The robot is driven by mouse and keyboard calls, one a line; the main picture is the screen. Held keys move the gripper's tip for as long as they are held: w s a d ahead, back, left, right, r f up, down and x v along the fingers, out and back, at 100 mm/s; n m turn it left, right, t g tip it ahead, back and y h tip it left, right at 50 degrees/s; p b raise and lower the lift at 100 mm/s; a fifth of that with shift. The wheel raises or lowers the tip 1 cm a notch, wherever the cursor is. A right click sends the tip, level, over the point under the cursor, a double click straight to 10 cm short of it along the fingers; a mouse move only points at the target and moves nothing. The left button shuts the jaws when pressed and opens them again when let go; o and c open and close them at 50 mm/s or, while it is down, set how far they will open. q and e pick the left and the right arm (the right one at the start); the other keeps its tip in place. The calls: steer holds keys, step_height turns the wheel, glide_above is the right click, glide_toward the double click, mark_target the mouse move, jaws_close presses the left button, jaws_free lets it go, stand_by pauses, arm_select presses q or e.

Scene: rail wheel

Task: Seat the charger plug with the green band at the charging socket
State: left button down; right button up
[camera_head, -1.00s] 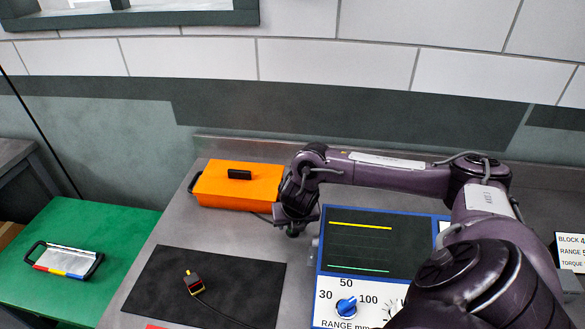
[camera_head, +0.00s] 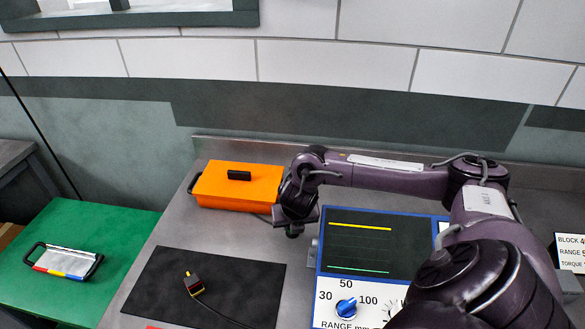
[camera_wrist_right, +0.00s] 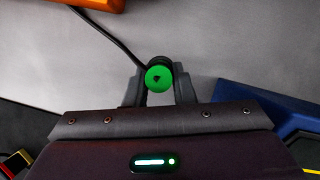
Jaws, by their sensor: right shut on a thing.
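My right gripper (camera_head: 293,231) points down over the bench between the orange case and the blue-framed panel. In the wrist view its two fingers (camera_wrist_right: 159,92) are shut on the charger plug (camera_wrist_right: 159,78), which shows a round green face with a small dark mark in its middle. A dark cable runs from the plug to the upper left. In the head view the plug is hidden by the gripper. I cannot make out the charging socket in either view. My left gripper is not in view.
An orange case (camera_head: 238,188) stands left of the gripper. The blue-framed panel (camera_head: 372,246) with a screen and knob is close on its right. A dark mat (camera_head: 150,290) holds a black connector (camera_head: 194,285) with yellow and red parts. Bare bench lies between case and mat.

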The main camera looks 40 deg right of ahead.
step_height(320, 180, up, 9)
steer(key=shift+w+r+p, duration=0.15)
steer(key=shift+r+p, duration=0.05)
steer(key=shift+p, duration=0.3)
jaws_close()
step_height(320, 180, up, 10)
steer(key=p, duration=0.8)
steer(key=shift+r, duration=0.25)
steer(key=shift+o, duration=2.1)
jaws_free()
jaws_close()
steer(key=shift+a+f, duration=0.1)
